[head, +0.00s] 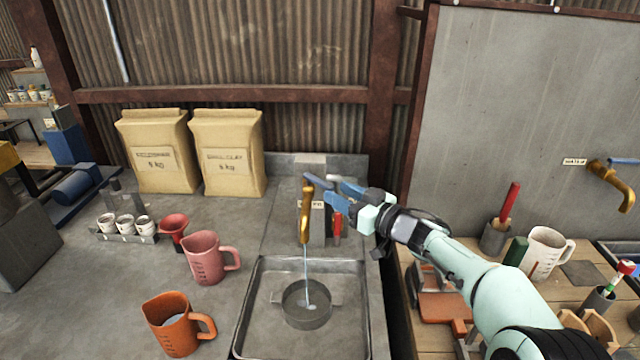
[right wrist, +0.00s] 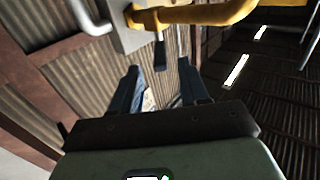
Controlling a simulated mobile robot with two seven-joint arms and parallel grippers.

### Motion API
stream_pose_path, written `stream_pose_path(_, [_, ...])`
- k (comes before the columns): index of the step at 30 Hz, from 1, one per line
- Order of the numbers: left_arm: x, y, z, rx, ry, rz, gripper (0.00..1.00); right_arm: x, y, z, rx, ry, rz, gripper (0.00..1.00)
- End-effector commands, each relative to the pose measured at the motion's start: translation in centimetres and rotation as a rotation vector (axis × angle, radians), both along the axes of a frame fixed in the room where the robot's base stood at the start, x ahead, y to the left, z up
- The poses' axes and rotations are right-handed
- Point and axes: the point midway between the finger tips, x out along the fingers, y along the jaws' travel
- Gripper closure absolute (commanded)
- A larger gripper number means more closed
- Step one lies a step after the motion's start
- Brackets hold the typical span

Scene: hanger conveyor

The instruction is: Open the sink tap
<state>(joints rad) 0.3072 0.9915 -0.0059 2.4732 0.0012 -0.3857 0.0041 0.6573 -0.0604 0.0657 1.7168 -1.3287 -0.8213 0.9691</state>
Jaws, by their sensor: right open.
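The brass sink tap (head: 306,215) stands at the back of the metal sink (head: 243,320). A thin stream of water (head: 306,265) runs from its spout into a round grey pan (head: 305,308) in the sink. My right gripper (head: 322,181) is open, with its blue fingers beside the top of the tap. In the right wrist view the tap's yellow pipe (right wrist: 205,14) crosses the top. A dark lever (right wrist: 159,52) hangs near the gap between the fingertips (right wrist: 158,76); I cannot tell whether they touch it. My left gripper is not in view.
A pink jug (head: 205,260) and an orange jug (head: 172,325) stand left of the sink. Two paper sacks (head: 228,155) stand behind. A second brass tap (head: 608,185) is on the right wall, above a bench with a white jug (head: 545,252).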

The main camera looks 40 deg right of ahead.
Motion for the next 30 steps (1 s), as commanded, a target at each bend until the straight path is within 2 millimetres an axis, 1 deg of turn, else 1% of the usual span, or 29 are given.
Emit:
stream_pose_path(1, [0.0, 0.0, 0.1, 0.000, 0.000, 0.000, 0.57, 1.2, 0.2, 0.0, 0.001, -0.001, 0.002, 0.55])
stream_pose_path(3, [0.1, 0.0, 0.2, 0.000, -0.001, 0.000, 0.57, 2.6, 0.4, 0.0, 0.001, -0.001, 0.002, 0.55])
stream_pose_path(6, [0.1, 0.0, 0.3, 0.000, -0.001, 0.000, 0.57, 4.4, 0.7, 0.0, 0.001, -0.001, 0.001, 0.55])
stream_pose_path(9, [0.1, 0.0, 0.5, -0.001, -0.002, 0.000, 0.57, 5.7, 0.9, 0.0, 0.001, -0.001, 0.002, 0.55])
stream_pose_path(12, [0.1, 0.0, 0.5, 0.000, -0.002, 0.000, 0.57, 6.6, 1.0, 0.0, 0.001, 0.000, 0.000, 0.55])
stream_pose_path(15, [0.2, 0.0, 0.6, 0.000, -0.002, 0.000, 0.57, 7.0, 1.1, 0.0, 0.000, -0.001, 0.000, 0.55])
stream_pose_path(23, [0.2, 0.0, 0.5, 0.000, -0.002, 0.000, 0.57, 7.1, 1.1, 0.0, 0.000, 0.000, -0.001, 0.55])
stream_pose_path(24, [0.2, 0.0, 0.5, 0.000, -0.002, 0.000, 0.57, 7.1, 1.1, 0.0, 0.000, 0.000, -0.001, 0.62])
stream_pose_path(26, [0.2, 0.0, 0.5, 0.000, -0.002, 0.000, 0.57, 7.1, 1.1, 0.0, 0.000, 0.000, -0.001, 0.81])
stream_pose_path(27, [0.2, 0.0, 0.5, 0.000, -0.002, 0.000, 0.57, 7.1, 1.1, 0.0, 0.000, 0.000, -0.001, 0.94])
stream_pose_path(28, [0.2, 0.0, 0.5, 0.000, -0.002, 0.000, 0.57, 7.1, 1.1, 0.0, 0.000, 0.000, -0.001, 1.00])
stream_pose_path(30, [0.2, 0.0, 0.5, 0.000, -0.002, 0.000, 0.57, 7.1, 1.1, 0.0, 0.000, 0.000, -0.001, 1.00])
